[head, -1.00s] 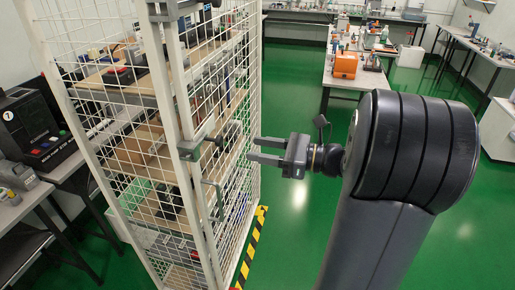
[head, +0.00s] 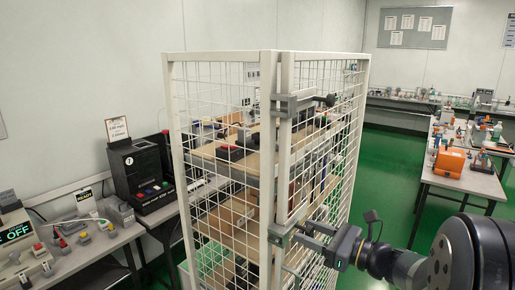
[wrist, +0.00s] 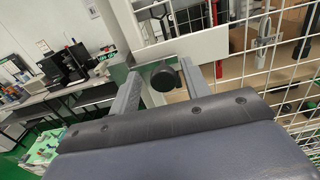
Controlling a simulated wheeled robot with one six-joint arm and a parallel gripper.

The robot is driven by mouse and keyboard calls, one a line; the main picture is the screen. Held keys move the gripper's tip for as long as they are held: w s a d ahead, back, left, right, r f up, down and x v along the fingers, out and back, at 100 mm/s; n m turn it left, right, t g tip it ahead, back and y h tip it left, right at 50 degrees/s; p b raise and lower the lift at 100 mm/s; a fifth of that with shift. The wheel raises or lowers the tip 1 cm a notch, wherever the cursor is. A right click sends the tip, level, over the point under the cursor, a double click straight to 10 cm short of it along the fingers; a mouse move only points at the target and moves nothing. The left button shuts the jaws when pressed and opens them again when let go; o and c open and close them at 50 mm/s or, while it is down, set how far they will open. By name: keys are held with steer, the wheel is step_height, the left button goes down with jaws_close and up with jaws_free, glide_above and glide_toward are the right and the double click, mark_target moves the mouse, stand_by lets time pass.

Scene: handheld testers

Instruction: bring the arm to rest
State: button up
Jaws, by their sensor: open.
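My gripper (head: 300,234) shows at the lower right of the head view, reaching left to the lower bracket (head: 279,233) on the cage's corner post. In the wrist view its two grey fingers (wrist: 160,72) are spread apart. A round black knob (wrist: 164,77) shows between them near the tips, with visible gaps on both sides; I cannot tell the depth between them. In the head view this knob is hidden by the fingers. My arm comes in from the right edge.
The white mesh cage (head: 276,150) holds shelves with devices. An upper bracket (head: 285,104) carries another black knob (head: 329,100). Benches with instruments stand left (head: 95,240) and right (head: 470,180). Green floor (head: 390,180) is open between the cage and right bench.

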steer(key=shift+w+a, duration=0.2)
steer(key=shift+a, duration=0.1)
steer(key=shift+w+d, duration=0.25)
steer(key=shift+d, duration=0.05)
